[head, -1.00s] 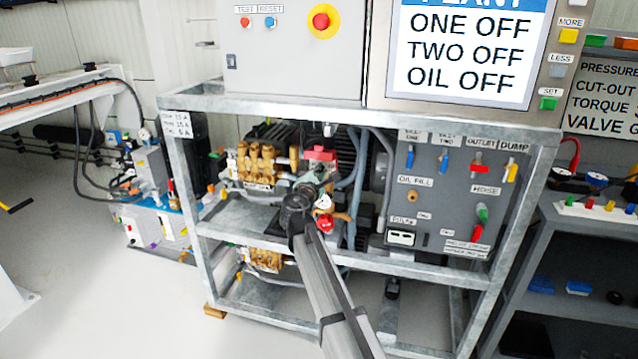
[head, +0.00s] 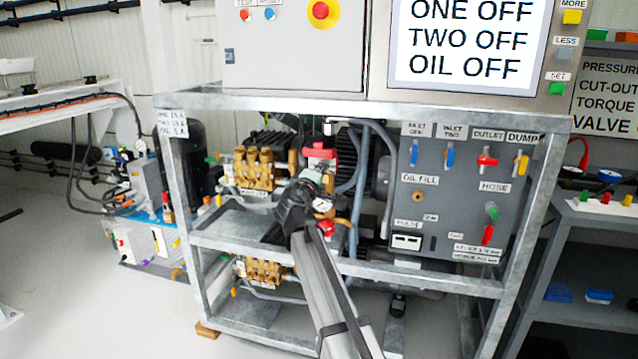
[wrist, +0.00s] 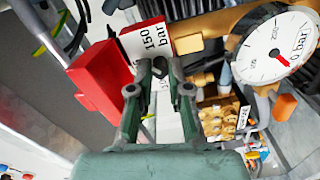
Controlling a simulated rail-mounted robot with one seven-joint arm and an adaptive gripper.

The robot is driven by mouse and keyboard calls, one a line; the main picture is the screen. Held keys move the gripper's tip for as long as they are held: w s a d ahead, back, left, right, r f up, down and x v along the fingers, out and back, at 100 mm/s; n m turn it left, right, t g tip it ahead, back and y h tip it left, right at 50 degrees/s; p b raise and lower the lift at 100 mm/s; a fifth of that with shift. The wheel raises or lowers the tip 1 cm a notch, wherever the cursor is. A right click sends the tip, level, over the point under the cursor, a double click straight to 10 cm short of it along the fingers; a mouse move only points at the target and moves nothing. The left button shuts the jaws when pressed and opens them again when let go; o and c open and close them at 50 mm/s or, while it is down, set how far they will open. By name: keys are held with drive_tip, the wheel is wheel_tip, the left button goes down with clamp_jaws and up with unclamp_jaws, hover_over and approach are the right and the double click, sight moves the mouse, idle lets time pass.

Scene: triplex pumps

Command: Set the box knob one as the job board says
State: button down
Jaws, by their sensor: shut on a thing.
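A red box (head: 318,150) sits among the pump fittings in the frame's middle bay. In the wrist view the red box (wrist: 100,75) is close on the left, beside a white "150 bar" label (wrist: 147,41). My gripper (head: 318,178) reaches in just below the red box. In the wrist view its two fingertips (wrist: 160,72) close on a small grey knob (wrist: 160,67) beside the label; the knob's marking is not visible. A lettered board (head: 607,97) at the right edge reads "PRESSURE, CUT-OUT, TORQUE, VALVE"; its right side is cut off, so no values show.
A pressure gauge (wrist: 275,48) is close right of my gripper. Brass pump heads (head: 255,168) stand to the left. A grey valve panel (head: 465,195) is on the right. The steel frame's top rail (head: 350,108) and middle rail (head: 240,245) bound the bay. The screen (head: 465,45) reads all off.

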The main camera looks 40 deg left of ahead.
drive_tip(key=shift+m+b, duration=0.85)
drive_tip(key=shift+m, duration=0.25)
drive_tip(key=c, duration=1.1)
unclamp_jaws()
drive_tip(key=v, duration=1.2)
drive_tip(key=shift+m, duration=0.3)
